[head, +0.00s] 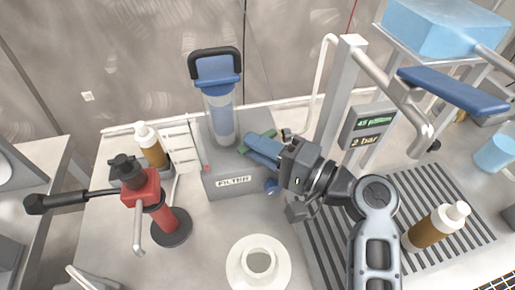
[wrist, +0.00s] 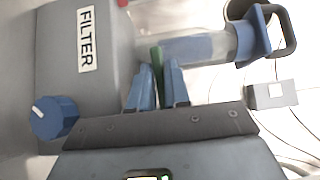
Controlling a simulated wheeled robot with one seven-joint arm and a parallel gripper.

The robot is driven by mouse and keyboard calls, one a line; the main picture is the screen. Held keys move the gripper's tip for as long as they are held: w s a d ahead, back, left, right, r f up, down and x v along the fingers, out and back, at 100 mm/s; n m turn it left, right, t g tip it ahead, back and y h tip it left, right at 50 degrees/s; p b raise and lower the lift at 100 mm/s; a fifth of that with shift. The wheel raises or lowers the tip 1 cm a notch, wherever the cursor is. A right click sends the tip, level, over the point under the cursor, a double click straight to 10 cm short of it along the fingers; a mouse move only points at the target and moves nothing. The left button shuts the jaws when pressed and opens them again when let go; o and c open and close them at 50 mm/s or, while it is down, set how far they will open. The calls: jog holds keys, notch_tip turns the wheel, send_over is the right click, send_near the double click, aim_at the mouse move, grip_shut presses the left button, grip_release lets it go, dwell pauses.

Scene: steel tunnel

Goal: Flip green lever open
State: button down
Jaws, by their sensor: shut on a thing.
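The green lever (head: 258,140) sits at the right side of the grey filter unit (head: 230,184), beside the clear filter cylinder (head: 221,118). In the head view my gripper (head: 262,148) reaches it from the right, and its blue fingers cover part of the lever. In the wrist view the green lever (wrist: 157,66) shows as a narrow strip between the two blue fingers of my gripper (wrist: 157,84), which are shut on it. The filter label (wrist: 87,40) and a blue knob (wrist: 54,118) are at the left of the wrist view.
A red valve with a black handle (head: 140,188) stands left of the filter unit. A brown bottle (head: 150,146) is behind it. A white ring-shaped part (head: 258,264) lies in front. A display post (head: 368,126) and a ribbed tray (head: 330,262) are to the right.

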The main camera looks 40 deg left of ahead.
jog(key=c, duration=1.2)
grip_release()
jog(key=shift+o, duration=0.2)
jog(key=shift+a, duration=0.1)
